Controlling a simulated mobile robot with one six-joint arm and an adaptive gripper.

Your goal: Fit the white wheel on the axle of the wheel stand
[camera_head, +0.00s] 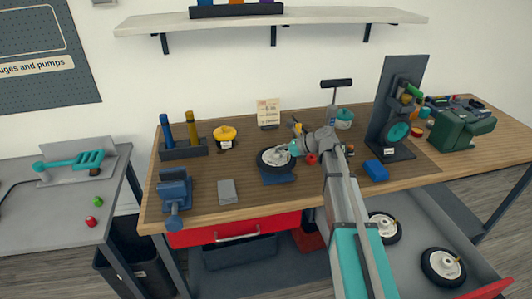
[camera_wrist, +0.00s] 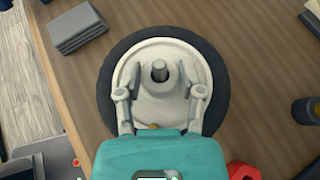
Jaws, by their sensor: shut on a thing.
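The white wheel (camera_head: 270,162), a white hub in a black tyre, lies flat over the blue base of the wheel stand (camera_head: 281,179) on the wooden bench. It fills the middle of the wrist view (camera_wrist: 213,72). A grey axle end (camera_wrist: 160,70) shows up through the centre of the hub. My gripper (camera_head: 291,151) is over the wheel; in the wrist view its two fingers (camera_wrist: 160,80) are shut on the hub, one on each side of the axle. The wheel hides most of the stand. I cannot tell whether the wheel is fully seated.
Left of the wheel are a grey block (camera_head: 227,191), a blue vise (camera_head: 174,190) and a yellow-topped jar (camera_head: 225,136). To the right are a blue box (camera_head: 376,170) and a dark upright panel (camera_head: 384,110).

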